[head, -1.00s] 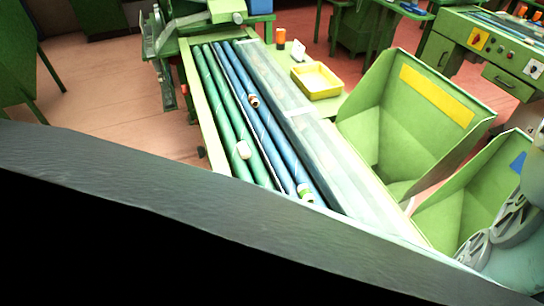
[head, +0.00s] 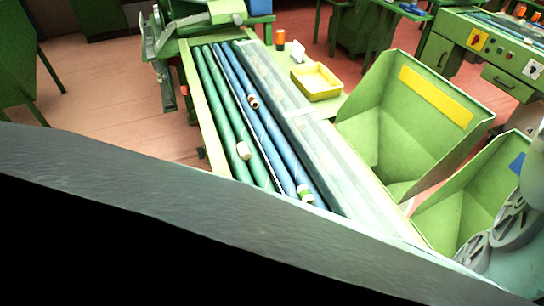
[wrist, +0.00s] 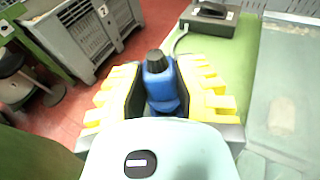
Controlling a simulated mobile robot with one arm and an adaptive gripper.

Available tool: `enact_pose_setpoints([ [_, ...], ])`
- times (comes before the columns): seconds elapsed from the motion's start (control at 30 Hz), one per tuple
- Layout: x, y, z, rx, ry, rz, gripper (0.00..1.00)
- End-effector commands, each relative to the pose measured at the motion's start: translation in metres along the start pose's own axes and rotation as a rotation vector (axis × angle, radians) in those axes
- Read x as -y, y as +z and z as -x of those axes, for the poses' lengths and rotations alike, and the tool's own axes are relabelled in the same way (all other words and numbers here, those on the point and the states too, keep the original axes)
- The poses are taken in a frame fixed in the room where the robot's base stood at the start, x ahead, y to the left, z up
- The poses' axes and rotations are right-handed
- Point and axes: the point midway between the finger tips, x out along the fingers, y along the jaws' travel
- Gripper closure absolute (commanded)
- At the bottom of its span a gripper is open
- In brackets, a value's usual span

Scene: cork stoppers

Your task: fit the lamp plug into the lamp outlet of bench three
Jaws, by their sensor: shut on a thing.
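In the wrist view my gripper (wrist: 158,68) has yellow ribbed fingers on both sides of a blue plug-like body with a black end, which I take for the lamp plug (wrist: 161,88). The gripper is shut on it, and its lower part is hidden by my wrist. A thin grey cable beside it runs up to a dark box-shaped device (wrist: 210,14) on a green surface (wrist: 225,50). I cannot make out the lamp outlet in either view. The gripper does not show in the head view.
In the head view a green bench (head: 190,85) holds green and blue tubes (head: 235,120). A yellow tray (head: 318,82) and green bins (head: 405,120) are right of it.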

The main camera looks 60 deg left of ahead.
Motion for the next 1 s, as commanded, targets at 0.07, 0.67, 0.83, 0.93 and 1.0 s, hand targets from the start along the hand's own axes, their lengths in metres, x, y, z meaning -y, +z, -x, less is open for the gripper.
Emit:
enact_pose_setpoints([
  [0.07, -0.0006, 0.0006, 0.0003, 0.001, 0.002, 0.001, 1.0],
  [0.67, -0.0005, -0.002, -0.0004, 0.001, 0.002, 0.001, 1.0],
  [0.83, -0.0007, -0.0044, -0.0009, 0.001, 0.003, 0.001, 1.0],
  [0.93, -0.0009, -0.0058, -0.0012, 0.001, 0.003, 0.001, 1.0],
  [1.0, -0.0009, -0.0068, -0.0014, 0.001, 0.003, 0.001, 1.0],
])
